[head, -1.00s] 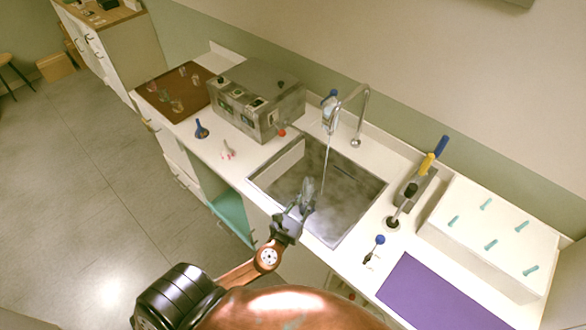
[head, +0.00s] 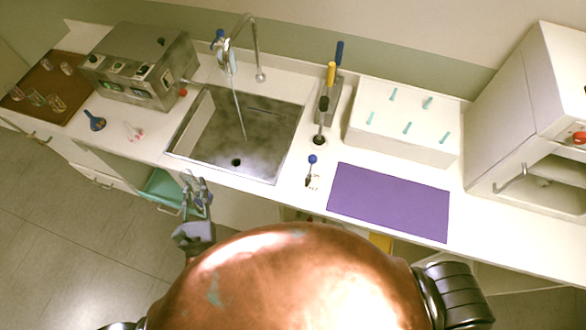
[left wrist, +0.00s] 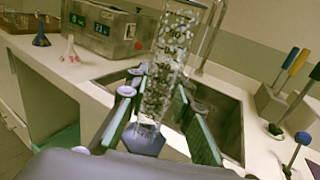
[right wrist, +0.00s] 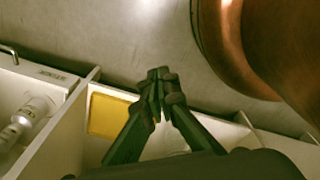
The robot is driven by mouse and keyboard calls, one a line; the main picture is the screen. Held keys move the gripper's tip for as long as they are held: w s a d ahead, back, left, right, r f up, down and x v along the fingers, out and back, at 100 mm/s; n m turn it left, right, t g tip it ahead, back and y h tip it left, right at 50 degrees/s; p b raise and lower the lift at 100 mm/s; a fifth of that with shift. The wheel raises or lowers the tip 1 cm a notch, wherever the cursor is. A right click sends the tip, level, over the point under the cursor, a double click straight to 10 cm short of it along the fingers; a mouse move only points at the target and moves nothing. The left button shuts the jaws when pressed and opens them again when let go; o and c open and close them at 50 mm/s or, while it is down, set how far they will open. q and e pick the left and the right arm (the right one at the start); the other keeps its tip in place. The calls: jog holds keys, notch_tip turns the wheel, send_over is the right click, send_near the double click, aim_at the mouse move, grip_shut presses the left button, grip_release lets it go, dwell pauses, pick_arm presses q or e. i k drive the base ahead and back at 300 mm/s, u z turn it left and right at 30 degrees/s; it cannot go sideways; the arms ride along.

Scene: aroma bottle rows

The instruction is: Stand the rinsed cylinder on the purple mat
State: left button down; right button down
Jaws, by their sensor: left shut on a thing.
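My left gripper (head: 195,190) is at the counter's front edge, left of and below the sink in the head view. In the left wrist view its fingers (left wrist: 160,105) are shut on a clear glass cylinder (left wrist: 168,70) covered in droplets, with a blue-violet base (left wrist: 143,140). The cylinder is slightly tilted in that view and hard to make out in the head view. The purple mat (head: 388,203) lies flat and bare on the counter, right of the sink. My right gripper (right wrist: 158,85) is empty, fingertips together, low beside open drawers.
The sink (head: 237,135) has a tap (head: 258,60) with a stream running. A blue-knobbed tool (head: 311,168) stands just left of the mat. Behind are a holder with coloured handles (head: 328,100) and a white pegged block (head: 402,135). A white cabinet (head: 525,110) stands at right.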

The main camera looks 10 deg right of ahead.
aim_at(363, 192)
jog(key=u, duration=1)
jog(key=k, duration=1.3)
jog(key=z, duration=2.35)
